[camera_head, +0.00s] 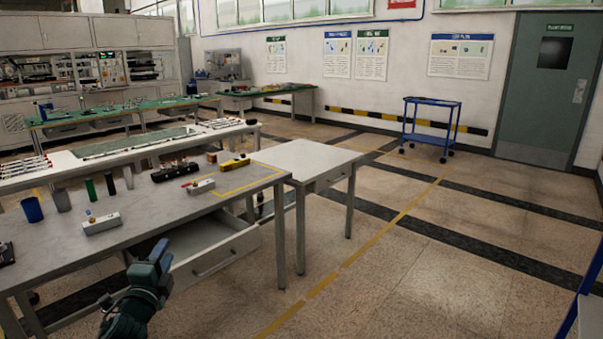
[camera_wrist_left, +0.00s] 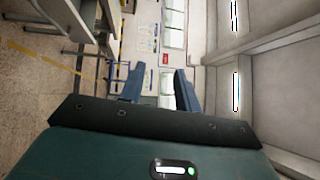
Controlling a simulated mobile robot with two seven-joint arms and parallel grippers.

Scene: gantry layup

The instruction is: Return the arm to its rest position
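My left gripper (camera_head: 161,256) is in the lower left of the head view, in front of the grey workbench (camera_head: 150,215) and its open drawer (camera_head: 215,253). In the left wrist view its two blue fingers stand apart with nothing between them, so the left gripper (camera_wrist_left: 159,86) is open and empty. It touches nothing that I can see. The wrist view is turned sideways and looks across the room at the far wall. My right gripper is in neither view.
The bench holds a blue cup (camera_head: 32,210), a green cylinder (camera_head: 91,190), white blocks and a dark tool block (camera_head: 175,171). A white table (camera_head: 305,157) adjoins it. A blue cart (camera_head: 431,128) stands near the door (camera_head: 548,90). The tiled floor (camera_head: 430,260) at right is mostly clear.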

